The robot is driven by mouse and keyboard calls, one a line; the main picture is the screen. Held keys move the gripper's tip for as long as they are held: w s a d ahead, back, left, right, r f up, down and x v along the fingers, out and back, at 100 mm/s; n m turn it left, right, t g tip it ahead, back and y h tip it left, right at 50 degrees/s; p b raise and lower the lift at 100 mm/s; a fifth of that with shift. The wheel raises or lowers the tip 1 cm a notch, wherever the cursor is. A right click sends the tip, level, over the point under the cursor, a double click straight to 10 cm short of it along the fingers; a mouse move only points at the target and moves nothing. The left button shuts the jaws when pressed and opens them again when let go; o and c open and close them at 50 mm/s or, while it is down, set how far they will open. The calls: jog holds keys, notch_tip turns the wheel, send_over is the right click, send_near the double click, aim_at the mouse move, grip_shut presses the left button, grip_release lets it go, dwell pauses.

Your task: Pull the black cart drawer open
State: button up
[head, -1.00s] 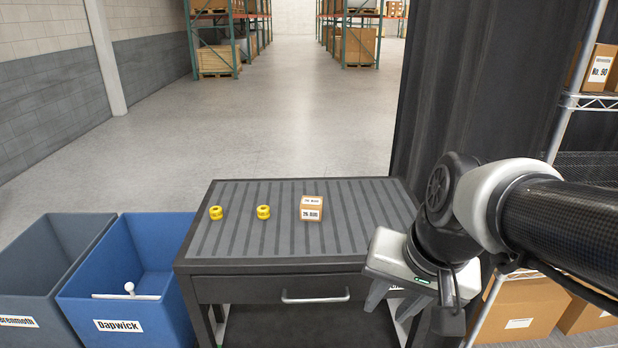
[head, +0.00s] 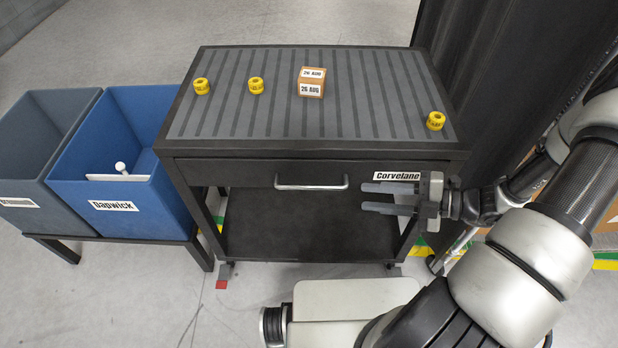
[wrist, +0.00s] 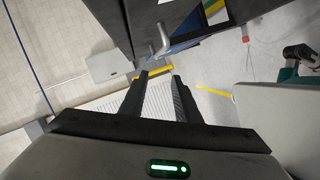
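The black cart (head: 300,228) stands ahead of me with its drawer (head: 240,172) shut flush in the front. A silver bar handle (head: 312,186) sits at the middle of the drawer front; it also shows in the wrist view (wrist: 162,38). My gripper (head: 376,198) is in front of the cart's right front side, to the right of the handle, with its fingers pointing left. In the wrist view its two fingers (wrist: 158,77) are apart with nothing between them. The gripper is apart from the handle.
Yellow rolls (head: 256,85) and a small brown box (head: 312,82) sit on the ribbed cart top. A blue bin (head: 115,208) and a grey bin (head: 35,210) stand to the left. A dark curtain (head: 485,60) hangs at the right. A lower shelf (head: 300,232) is empty.

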aim_at(315, 188)
jog(key=w+a+f, duration=0.1)
jog(key=w+a, duration=0.1)
jog(key=a, duration=0.3)
jog(key=w+a+f+m+b, duration=0.1)
jog(key=w+a+f, duration=0.1)
jog(key=a, duration=0.3)
jog(key=w+a+f+m+t+b, duration=0.1)
jog(key=w+a, duration=0.1)
jog(key=a, duration=0.3)
jog(key=shift+w+a+f, duration=0.2)
jog(key=shift+w+f, duration=0.1)
jog(key=shift+f, duration=0.05)
jog(key=shift+c, duration=0.5)
grip_shut()
